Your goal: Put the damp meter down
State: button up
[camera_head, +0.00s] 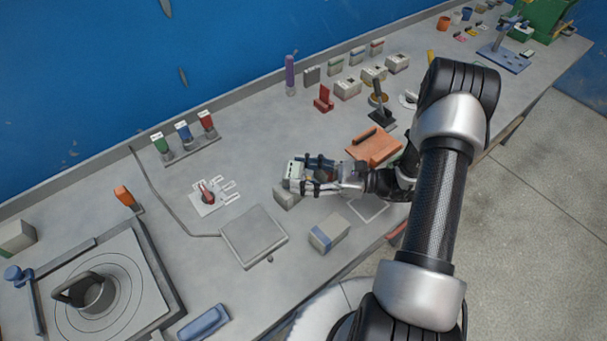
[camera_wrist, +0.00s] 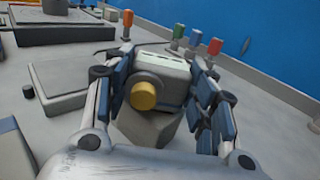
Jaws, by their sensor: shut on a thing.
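My gripper (camera_head: 312,176) is shut on a pale boxy device with a yellow knob, which I take to be the damp meter (camera_head: 295,171). In the wrist view the meter (camera_wrist: 165,66) sits between the two blue-padded fingers, its knob facing the camera. A grey block (camera_head: 285,197) is right beneath the meter; it also shows in the wrist view (camera_wrist: 150,126). I cannot tell whether the meter touches the block.
A flat grey plate (camera_head: 253,236) and a grey-blue block (camera_head: 329,232) lie nearby. An orange board with a dark handle (camera_head: 373,147) is behind my gripper. A red-handled switch (camera_head: 207,195) stands to the left. A pale outlined rectangle (camera_head: 369,208) on the bench is partly covered by my arm.

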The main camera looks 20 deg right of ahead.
jog(key=shift+r, duration=0.1)
jog(key=shift+f, duration=0.2)
jog(key=o, duration=1.3)
